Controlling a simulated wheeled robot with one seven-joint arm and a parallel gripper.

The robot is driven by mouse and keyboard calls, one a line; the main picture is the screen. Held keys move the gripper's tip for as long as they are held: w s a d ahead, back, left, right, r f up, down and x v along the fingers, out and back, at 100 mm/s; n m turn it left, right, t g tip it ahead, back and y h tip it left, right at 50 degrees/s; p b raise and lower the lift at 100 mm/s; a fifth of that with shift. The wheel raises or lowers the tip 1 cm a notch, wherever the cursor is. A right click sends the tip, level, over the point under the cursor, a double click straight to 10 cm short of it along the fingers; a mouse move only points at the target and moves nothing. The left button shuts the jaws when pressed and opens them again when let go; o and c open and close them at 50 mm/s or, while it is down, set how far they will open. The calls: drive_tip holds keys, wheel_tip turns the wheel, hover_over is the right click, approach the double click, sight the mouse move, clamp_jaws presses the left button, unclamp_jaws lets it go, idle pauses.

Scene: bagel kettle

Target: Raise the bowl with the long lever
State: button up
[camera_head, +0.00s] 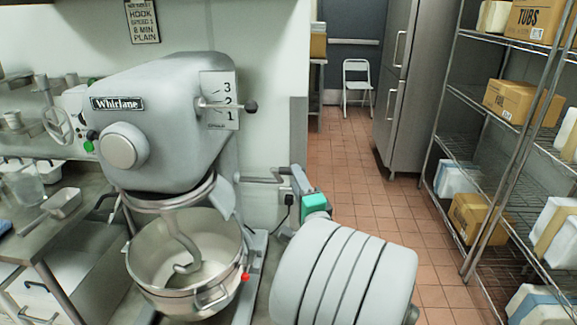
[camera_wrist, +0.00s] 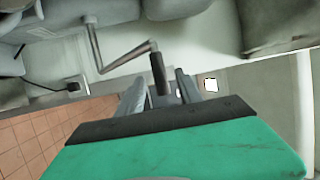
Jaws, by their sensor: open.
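The grey mixer (camera_head: 165,120) stands at the left in the head view. Its steel bowl (camera_head: 150,275) hangs below the head, upright, with the dough hook (camera_head: 180,240) reaching down into it. A long cranked lever (camera_head: 258,180) sticks out from the mixer's right side. In the wrist view the lever (camera_wrist: 125,58) bends and ends in a dark grip (camera_wrist: 159,74). My gripper (camera_head: 298,178) is at the lever's outer end. In the wrist view my gripper (camera_wrist: 160,90) is open, and the grip appears between its fingers; contact cannot be told.
A short black-knobbed selector lever (camera_head: 232,105) sits higher on the mixer beside a 3-2-1 plate. A counter (camera_head: 60,225) with containers is at the left. Wire shelves (camera_head: 480,150) with boxes stand at the right. The tiled floor (camera_head: 365,190) between is clear.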

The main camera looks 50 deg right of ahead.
drive_tip(key=p+x, duration=0.2)
drive_tip(key=x, duration=0.5)
drive_tip(key=shift+a, duration=0.1)
clamp_jaws()
drive_tip(key=shift+f, duration=0.1)
idle(1.0)
